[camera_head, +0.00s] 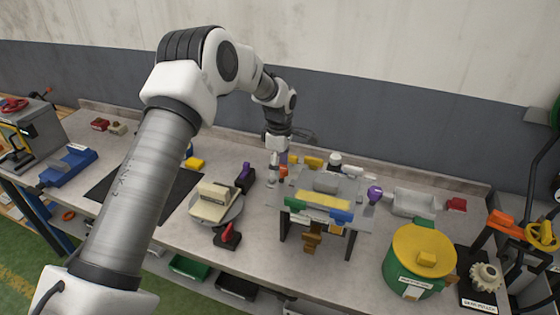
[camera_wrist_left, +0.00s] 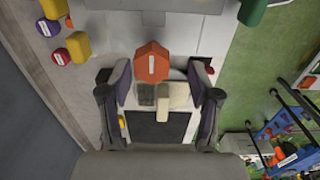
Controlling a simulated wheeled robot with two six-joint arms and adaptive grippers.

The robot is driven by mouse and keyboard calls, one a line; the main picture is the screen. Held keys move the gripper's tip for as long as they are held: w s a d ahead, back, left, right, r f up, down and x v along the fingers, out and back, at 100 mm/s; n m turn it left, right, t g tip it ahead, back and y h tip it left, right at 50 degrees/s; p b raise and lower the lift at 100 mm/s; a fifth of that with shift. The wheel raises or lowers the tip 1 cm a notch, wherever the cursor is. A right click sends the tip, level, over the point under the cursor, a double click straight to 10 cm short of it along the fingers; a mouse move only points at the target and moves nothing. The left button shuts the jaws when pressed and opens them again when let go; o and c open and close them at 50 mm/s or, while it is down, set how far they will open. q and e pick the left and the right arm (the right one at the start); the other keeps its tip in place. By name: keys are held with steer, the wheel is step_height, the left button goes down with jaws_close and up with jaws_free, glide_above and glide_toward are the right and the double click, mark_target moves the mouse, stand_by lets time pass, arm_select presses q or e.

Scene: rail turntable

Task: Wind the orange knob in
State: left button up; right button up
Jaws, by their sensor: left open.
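The orange knob (camera_wrist_left: 152,62) is an octagonal block with a small white label in the left wrist view. It sits at the left edge of the grey rail table (camera_head: 352,187) in the head view, where a small part of the orange knob (camera_head: 283,171) shows beside my gripper. My left gripper (camera_wrist_left: 158,84) is open, with its two dark, purple-padded fingers on either side of the knob's near end. I cannot tell whether they touch it. In the head view my left gripper (camera_head: 277,166) points down at the knob. My right gripper is not in view.
A purple knob (camera_head: 375,194) is at the table's right side, with green (camera_head: 294,204) and blue (camera_head: 341,216) blocks along its front. A round turntable (camera_head: 216,208) with a beige block is to the left. A green pot with a yellow lid (camera_head: 423,250) stands right.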

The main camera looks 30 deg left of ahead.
arm_select(q)
steer(key=shift+w+f, duration=0.8)
steer(key=shift+w, duration=0.05)
steer(key=shift+s+r, duration=0.35)
steer(key=shift+s, duration=0.15)
steer(key=c, duration=1)
steer(key=shift+c, duration=0.7)
steer(key=shift+f, duration=0.1)
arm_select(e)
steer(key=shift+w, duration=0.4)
